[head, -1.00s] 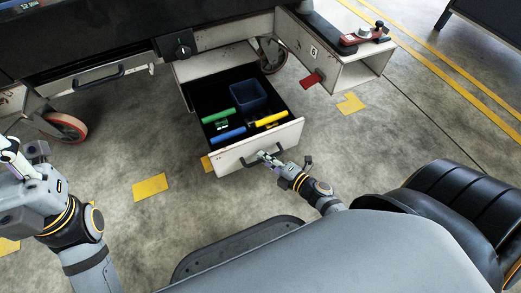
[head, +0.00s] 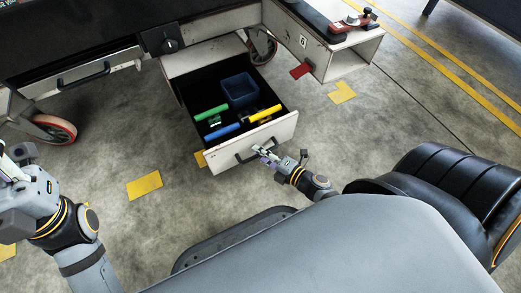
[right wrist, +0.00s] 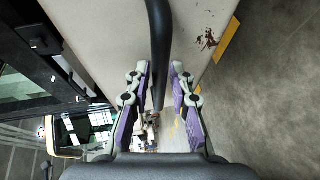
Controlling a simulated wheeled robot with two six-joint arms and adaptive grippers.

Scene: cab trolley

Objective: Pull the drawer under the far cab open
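The drawer (head: 222,156) under the trolley stands pulled well out, its pale front facing me. Its black handle (head: 242,157) is on that front and shows as a dark bar in the right wrist view (right wrist: 160,45). My right gripper (head: 261,152) is at the right part of the handle. In the right wrist view its two fingers (right wrist: 159,72) are apart, with the bar lying between them in the picture; I cannot tell whether they touch it. My left gripper (head: 12,165) is at the left edge of the head view, away from the drawer; its fingers are unclear.
The drawer holds a dark blue bin (head: 239,89) and green (head: 211,112), blue (head: 222,131) and yellow (head: 265,114) handled items. A closed drawer with a black handle (head: 84,75) is at the left. A caster wheel (head: 52,129) stands below it. Concrete floor in front is clear.

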